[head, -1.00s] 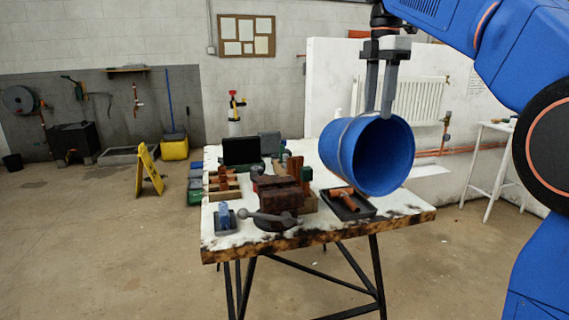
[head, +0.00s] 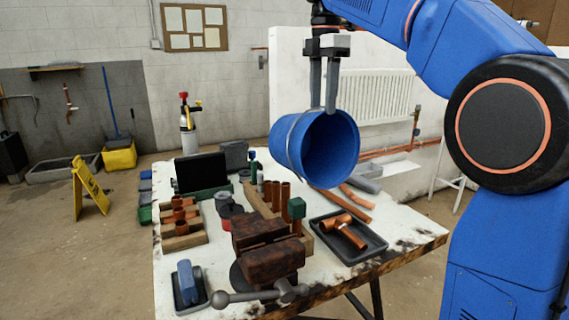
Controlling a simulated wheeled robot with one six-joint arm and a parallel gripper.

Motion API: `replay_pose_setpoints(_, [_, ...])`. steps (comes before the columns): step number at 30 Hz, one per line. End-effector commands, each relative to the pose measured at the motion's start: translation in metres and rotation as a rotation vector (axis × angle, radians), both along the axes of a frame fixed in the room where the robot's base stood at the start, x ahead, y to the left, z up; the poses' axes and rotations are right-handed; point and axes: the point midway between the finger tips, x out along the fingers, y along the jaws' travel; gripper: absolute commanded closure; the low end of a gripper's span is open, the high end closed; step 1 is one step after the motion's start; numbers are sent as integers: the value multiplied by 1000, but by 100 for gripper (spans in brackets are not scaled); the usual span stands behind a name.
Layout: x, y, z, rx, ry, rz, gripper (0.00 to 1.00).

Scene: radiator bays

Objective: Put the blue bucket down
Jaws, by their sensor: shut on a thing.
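The blue bucket (head: 330,150) hangs from my gripper (head: 322,108) in the head view, tilted on its side with its open mouth facing right and towards the camera. My gripper points down, and its fingers are shut on the bucket at its upper rim or handle; the exact contact is hard to make out. The bucket is in the air above the back right part of the workbench (head: 205,262) and hides some of the bench top behind it. The inside that shows looks empty.
A rusty vise (head: 268,262) stands at the bench's front. A black tray (head: 348,240) with copper fittings lies to its right. Copper pipes, wooden blocks (head: 182,240) and a dark case (head: 202,175) crowd the left and middle. A radiator (head: 375,97) hangs behind.

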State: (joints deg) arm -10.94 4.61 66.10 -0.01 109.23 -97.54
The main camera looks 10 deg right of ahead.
Motion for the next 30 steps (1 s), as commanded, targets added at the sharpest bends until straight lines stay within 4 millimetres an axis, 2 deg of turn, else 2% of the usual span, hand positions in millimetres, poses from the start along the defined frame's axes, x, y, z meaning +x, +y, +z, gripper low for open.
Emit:
replay_pose_setpoints(6, [-1,0,-35,-1,3,0,100])
replay_pose_setpoints(13, [-1,0,-52,0,1,0,100])
replay_pose_setpoints(19, [-1,0,-79,-1,2,0,100])
replay_pose_setpoints(23, [-1,0,-87,0,1,0,100])
replay_pose_setpoints(30, [0,0,-87,0,0,0,100])
